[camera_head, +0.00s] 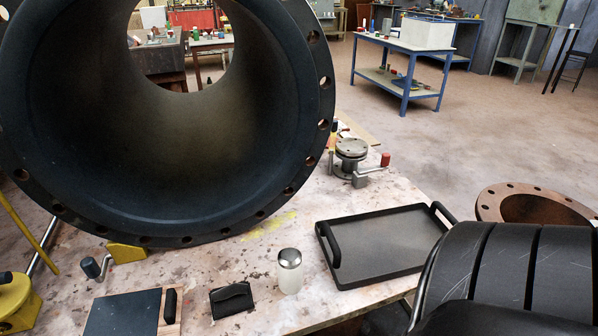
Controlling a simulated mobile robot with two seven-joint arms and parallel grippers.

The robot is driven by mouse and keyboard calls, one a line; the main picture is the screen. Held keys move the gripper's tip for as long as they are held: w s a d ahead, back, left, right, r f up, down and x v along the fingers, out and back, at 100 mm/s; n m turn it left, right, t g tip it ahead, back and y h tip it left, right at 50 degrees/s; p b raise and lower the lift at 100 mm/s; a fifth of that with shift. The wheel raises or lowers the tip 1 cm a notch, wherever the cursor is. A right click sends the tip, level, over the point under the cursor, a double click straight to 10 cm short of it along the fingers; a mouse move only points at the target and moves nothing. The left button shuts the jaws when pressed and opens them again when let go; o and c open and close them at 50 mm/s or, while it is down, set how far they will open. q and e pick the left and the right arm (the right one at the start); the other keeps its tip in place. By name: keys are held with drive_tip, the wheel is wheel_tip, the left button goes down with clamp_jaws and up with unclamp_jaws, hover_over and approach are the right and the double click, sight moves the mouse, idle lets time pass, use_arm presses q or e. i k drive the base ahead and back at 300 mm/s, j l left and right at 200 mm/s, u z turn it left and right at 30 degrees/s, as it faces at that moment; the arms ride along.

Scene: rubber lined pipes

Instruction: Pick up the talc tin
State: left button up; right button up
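The talc tin (290,272) appears to be the small upright cylinder with a shiny silver top and a pale, frosted body. It stands on the stained worktable (190,268) near its front edge, between a black block and a black tray. Its label, if any, cannot be made out. Neither of my grippers shows in the head view, and nothing touches the tin.
A large black flanged pipe (200,130) stands behind the tin. A black tray (385,243) with handles lies to the right and a black block (231,299) to the left. A black board (122,312) lies further left. A black ribbed form (520,275) fills the lower right.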

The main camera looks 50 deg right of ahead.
sight(290, 260)
drive_tip(key=k+z, duration=0.1)
drive_tip(key=z, duration=1.3)
drive_tip(key=u, duration=1.15)
drive_tip(key=i+z, duration=0.2)
drive_tip(key=z, duration=1.15)
